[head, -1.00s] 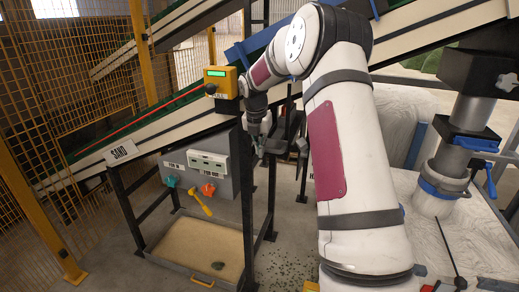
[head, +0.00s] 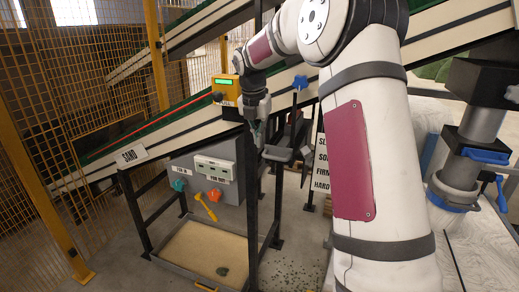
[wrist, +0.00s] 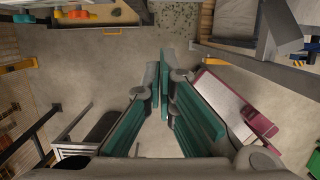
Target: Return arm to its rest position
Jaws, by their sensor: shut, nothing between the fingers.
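My arm (head: 375,200) rises large on the right of the head view and bends over to the centre, where its wrist hangs down. My gripper (head: 258,136) is small there, pointing down beside the black frame post, partly hard to make out. In the wrist view its teal fingers (wrist: 164,72) meet at the tips, and nothing is between them. Bare concrete floor (wrist: 110,75) lies below them.
A yellow box with a green display (head: 226,88) is close left of my wrist. A grey panel (head: 205,170) with coloured handles stands above a sand tray (head: 165,262). Conveyors (head: 105,168) cross behind. A grey column with a blue clamp (head: 483,156) stands at right.

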